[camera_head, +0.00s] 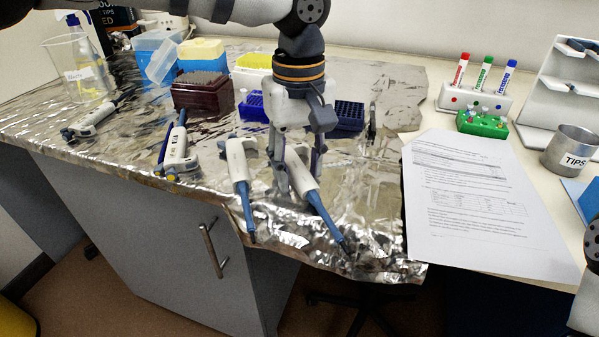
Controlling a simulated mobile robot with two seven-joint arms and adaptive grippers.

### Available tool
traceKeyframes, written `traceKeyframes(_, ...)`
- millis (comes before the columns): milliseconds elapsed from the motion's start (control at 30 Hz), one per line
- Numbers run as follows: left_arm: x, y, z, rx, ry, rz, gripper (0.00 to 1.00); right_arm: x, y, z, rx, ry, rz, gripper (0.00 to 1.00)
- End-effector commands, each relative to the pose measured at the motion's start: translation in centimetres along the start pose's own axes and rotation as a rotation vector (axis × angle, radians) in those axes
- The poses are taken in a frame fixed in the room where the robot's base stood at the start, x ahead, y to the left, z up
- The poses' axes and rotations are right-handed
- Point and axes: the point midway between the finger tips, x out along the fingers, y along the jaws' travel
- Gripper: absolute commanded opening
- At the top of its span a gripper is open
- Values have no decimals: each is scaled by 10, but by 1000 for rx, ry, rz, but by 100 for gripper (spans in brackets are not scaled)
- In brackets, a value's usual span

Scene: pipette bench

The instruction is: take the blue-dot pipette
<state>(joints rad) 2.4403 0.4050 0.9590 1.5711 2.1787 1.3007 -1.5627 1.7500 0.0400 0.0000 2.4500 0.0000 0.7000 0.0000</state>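Several white pipettes lie on the foil-covered bench. One with a blue shaft (325,218) lies under my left gripper, pointing to the front edge. Another pipette (238,165) with a blue shaft lies just left of it. A third pipette (177,148) lies further left, with blue and yellow at its near end. A fourth pipette (92,116) lies at far left. I cannot make out a blue dot on any. My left gripper (298,188) points down with its fingers apart around the nearest pipette's body; contact cannot be told. My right gripper is out of view.
A brown tip rack (203,93), blue racks (348,115) and a blue box (157,55) stand behind. A paper sheet (480,200), marker holder (473,100), green tube rack (482,123), metal TIPS cup (571,150) and white stand (545,90) are at right.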

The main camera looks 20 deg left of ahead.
Motion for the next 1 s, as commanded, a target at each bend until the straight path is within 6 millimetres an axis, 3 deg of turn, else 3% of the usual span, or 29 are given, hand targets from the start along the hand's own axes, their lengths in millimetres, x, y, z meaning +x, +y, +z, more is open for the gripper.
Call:
traceKeyframes(33,0,0,0,0,0,0,20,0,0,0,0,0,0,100)
traceKeyframes(133,0,0,0,0,0,0,0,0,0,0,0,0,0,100)
traceKeyframes(467,-3,0,0,0,0,2,0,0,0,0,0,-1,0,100)
traceKeyframes(667,-32,1,0,1,0,4,0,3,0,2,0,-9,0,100)
traceKeyframes(900,-99,18,55,7,7,5,0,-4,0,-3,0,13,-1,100)
traceKeyframes(1000,-110,28,86,7,5,2,0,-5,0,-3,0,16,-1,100)
